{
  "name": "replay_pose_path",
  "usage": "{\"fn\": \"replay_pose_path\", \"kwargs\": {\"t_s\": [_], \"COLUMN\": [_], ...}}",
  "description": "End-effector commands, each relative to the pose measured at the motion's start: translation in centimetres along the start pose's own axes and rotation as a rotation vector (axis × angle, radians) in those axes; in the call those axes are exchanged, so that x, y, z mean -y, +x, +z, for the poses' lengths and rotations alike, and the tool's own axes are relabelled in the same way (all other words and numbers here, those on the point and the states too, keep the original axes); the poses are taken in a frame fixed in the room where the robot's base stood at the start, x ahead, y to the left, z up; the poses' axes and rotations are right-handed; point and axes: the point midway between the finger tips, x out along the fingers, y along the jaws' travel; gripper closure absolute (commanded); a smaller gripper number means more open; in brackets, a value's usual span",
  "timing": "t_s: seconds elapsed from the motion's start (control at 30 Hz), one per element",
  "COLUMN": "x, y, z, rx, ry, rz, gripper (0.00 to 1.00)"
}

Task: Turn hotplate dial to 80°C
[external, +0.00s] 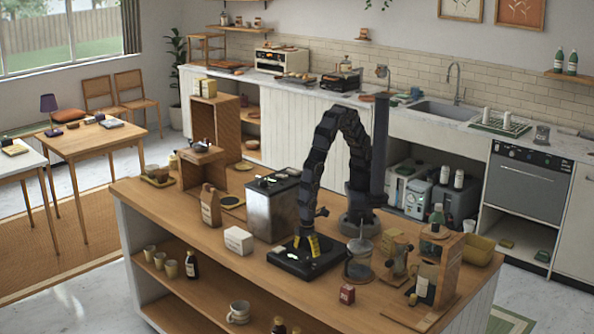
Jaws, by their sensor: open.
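The hotplate (287,262) looks like a low, flat black unit on the wooden counter, near its front edge. Its dial and any temperature marking are too small to make out. My gripper (308,250), dark with yellow patches, points down right over the hotplate. It is open, and I see nothing held in it. I cannot tell whether its fingers touch the hotplate or stand around a dial. The gripper hides part of the hotplate's top.
A steel box with a black top (271,207) stands close behind left of the hotplate. A white box (238,240) and a brown bag (211,207) are further left.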

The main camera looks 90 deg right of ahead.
Motion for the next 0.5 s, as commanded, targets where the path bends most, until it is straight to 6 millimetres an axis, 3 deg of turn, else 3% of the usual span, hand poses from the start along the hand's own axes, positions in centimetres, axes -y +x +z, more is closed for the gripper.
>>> {"fn": "replay_pose_path", "kwargs": {"t_s": [0.23,0.5], "x": [0.0,0.0], "y": [-5.3,-7.7], "z": [-0.2,-0.1], "rx": [-0.008,-0.002], "ry": [0.001,0.000], "rz": [-0.001,0.000], "gripper": [0.37,0.37]}}
